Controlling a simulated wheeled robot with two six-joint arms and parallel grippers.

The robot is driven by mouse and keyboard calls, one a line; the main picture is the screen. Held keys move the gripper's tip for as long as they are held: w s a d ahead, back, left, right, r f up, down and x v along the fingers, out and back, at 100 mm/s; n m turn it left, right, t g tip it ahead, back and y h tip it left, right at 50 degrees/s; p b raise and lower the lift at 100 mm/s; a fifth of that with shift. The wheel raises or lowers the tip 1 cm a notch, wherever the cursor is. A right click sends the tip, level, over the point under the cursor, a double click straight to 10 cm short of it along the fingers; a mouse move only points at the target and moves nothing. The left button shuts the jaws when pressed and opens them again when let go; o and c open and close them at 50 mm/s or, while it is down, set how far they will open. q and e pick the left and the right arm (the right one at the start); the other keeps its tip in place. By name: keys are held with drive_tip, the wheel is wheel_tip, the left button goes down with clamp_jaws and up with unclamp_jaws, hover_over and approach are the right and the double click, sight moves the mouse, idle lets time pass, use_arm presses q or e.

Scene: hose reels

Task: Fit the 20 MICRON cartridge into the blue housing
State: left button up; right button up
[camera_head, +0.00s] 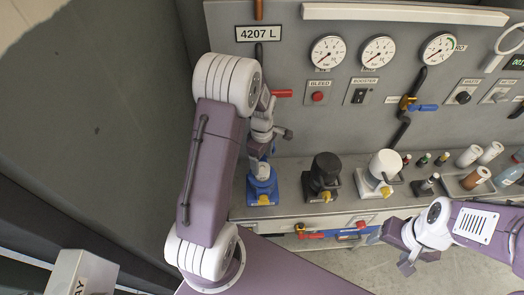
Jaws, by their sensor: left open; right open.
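The blue housing (262,190) stands at the left end of the bench ledge, with a yellow part at its front foot. A pale piece (262,170) shows at its top; whether it is a cartridge I cannot tell. My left gripper (261,150) is open just above the housing, and its fingers partly hide the top. Several cartridges lie or stand at the right of the ledge, among them a white one (468,156), another white one (490,152) and a brown-and-white one (476,178). Their labels are too small to read. My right gripper (396,251) is open and empty in front of the ledge.
A black housing (325,176) and a white housing (380,174) stand right of the blue one. Small bottles (430,182) stand farther right. Gauges (378,52), valves and a red handle (282,94) project from the panel behind. Floor in front is clear.

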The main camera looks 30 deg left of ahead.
use_arm(q)
wheel_tip(320, 180, up, 6)
drive_tip(key=shift+r, duration=0.2)
